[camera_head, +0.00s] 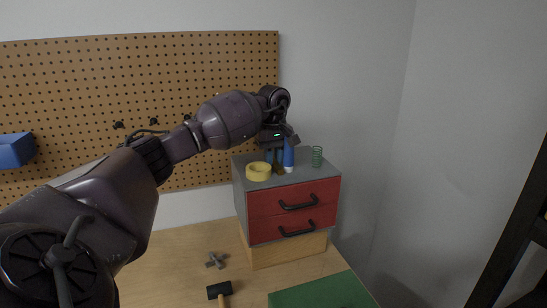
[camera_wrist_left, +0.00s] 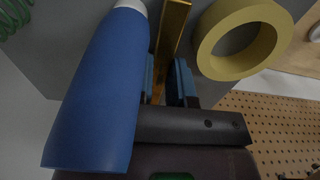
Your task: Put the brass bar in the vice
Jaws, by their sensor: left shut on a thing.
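My left gripper (camera_head: 274,156) is above the top of a red two-drawer cabinet (camera_head: 292,207), fingers pointing down. It is shut on the brass bar. In the left wrist view the gold-coloured bar (camera_wrist_left: 172,32) stands between the two blue-grey fingertips (camera_wrist_left: 167,82). In the head view the bar is mostly hidden among the fingers and nearby items, and I cannot tell whether it touches the cabinet top. I do not see a vice in either view. My right gripper is not in view.
A blue bottle (camera_head: 289,157) stands close beside the gripper, with a yellow tape roll (camera_head: 258,172) on the other side and a green spring (camera_head: 317,157) further right. A grey knob-like part (camera_head: 215,260), a mallet (camera_head: 220,290) and a green mat (camera_head: 320,294) lie on the bench.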

